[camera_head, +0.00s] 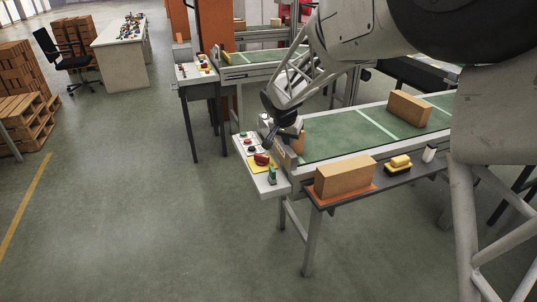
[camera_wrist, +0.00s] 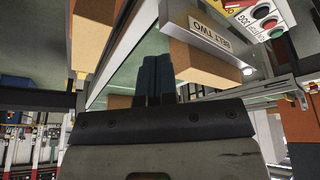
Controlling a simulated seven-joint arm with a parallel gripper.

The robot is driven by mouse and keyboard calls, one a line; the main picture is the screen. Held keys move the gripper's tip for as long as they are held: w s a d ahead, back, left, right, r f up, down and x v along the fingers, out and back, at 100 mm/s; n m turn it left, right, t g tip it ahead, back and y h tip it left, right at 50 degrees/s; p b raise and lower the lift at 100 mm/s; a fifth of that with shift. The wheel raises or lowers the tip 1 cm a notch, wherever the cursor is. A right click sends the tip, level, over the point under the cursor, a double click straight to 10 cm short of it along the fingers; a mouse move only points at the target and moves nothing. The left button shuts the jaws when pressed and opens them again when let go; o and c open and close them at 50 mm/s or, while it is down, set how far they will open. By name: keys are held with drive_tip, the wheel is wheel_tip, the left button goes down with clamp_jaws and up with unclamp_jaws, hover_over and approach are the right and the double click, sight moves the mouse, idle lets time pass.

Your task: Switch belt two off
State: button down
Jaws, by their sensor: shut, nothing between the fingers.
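The control panel of the near belt (camera_head: 270,188) is a pale box at the belt's left end. It carries small buttons (camera_head: 247,141) and a large red mushroom button on a yellow plate (camera_head: 261,159). My dark gripper (camera_head: 270,144) is shut and empty, by the panel's belt-side edge. Its fingers (camera_wrist: 158,76) are together in the wrist view. Whether they touch the panel is unclear.
The green belt (camera_head: 345,137) carries a cardboard box (camera_head: 409,109). A shelf in front holds another box (camera_head: 345,177), a yellow block (camera_head: 400,161) and a white cylinder (camera_head: 429,153). A second panel (camera_head: 195,72) stands at the belt behind.

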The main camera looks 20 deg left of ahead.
drive_tip(key=a+f, duration=0.8)
drive_tip(key=a, duration=0.5)
drive_tip(key=shift+w+a, duration=0.25)
drive_tip(key=shift+a, duration=0.15)
approach(264, 164)
drive_tip(key=f, duration=0.1)
drive_tip(key=s+f, duration=0.1)
drive_tip(key=f, duration=0.1)
drive_tip(key=s+f, duration=0.1)
drive_tip(key=f, duration=0.1)
drive_tip(key=shift+d, duration=0.15)
drive_tip(key=shift+w+r, duration=0.15)
drive_tip(key=shift+w, duration=1.75)
